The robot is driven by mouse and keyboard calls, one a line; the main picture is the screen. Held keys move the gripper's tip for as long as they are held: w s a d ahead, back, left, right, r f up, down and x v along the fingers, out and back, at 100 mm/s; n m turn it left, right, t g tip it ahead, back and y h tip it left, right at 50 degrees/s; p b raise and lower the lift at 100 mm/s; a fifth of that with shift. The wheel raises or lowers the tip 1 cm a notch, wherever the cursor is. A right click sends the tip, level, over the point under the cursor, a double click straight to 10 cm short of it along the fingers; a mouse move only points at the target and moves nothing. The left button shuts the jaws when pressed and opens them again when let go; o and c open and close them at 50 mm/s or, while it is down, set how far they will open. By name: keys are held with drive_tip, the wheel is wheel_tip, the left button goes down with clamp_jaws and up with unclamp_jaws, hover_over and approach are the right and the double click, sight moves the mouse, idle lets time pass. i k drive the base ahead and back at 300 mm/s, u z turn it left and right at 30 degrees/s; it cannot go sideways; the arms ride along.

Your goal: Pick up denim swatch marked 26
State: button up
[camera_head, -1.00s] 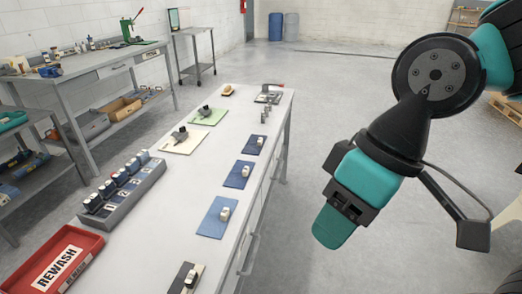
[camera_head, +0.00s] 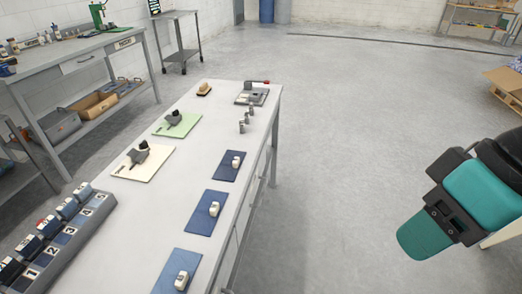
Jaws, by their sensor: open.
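Three blue denim swatches lie in a row along the right side of the long bench: a dark one (camera_head: 226,173) farthest, a mid-blue one (camera_head: 201,222) in the middle and a lighter one (camera_head: 178,261) nearest. Each bears a small white object. No number 26 is legible on any of them, so I cannot tell which is marked so. My gripper (camera_head: 426,238) hangs over the floor at the right, well clear of the bench and swatches. It is open and holds nothing visible. Its teal tip points down and left.
The bench (camera_head: 141,212) also carries a numbered grey rack (camera_head: 60,262) with several blocks, a cream card (camera_head: 128,170), a green card (camera_head: 184,130) and small metal cylinders (camera_head: 242,127). A workbench (camera_head: 60,60) stands at the left. The floor between bench and gripper is clear.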

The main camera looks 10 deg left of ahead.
sight(227, 171)
drive_tip(key=u, duration=0.15)
drive_tip(key=i, duration=0.55)
drive_tip(key=u, duration=0.8)
drive_tip(key=i, duration=0.35)
drive_tip(key=u, duration=0.4)
